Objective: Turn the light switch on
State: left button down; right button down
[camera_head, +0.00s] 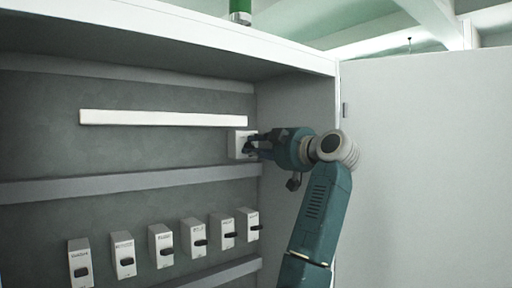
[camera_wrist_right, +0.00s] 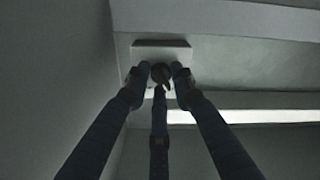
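The light switch (camera_head: 237,144) is a white box with a dark round knob, mounted on the cabinet's back panel near its right wall. In the right wrist view the white switch plate (camera_wrist_right: 160,48) shows behind my fingertips, with the knob (camera_wrist_right: 161,70) between them. My right gripper (camera_head: 251,144) reaches in from the right at the switch. Its three fingers (camera_wrist_right: 160,80) close in around the knob and appear to touch its sides. The fingers hide part of the knob, so its turned position cannot be read. My left gripper is not in view.
A long white light bar (camera_head: 163,118) is mounted left of the switch. Several grey switch boxes (camera_head: 162,245) with black handles line the lower panel. The open cabinet door (camera_head: 430,160) stands at the right. A green-and-silver object (camera_head: 240,12) is on top.

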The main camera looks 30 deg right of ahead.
jog(key=shift+d+r+m, duration=0.1)
jog(key=shift+d+m, duration=0.05)
jog(key=shift+m, duration=0.25)
jog(key=shift+s+m+b, duration=0.1)
jog(key=shift+m+b, duration=0.5)
jog(key=m+b, duration=0.1)
jog(key=m, duration=0.2)
jog(key=m+b, duration=0.1)
jog(key=m, duration=0.2)
jog(key=shift+m+b, duration=0.35)
jog(key=shift+m, duration=0.05)
jog(key=shift+m+b, duration=0.45)
jog(key=shift+m, duration=1.15)
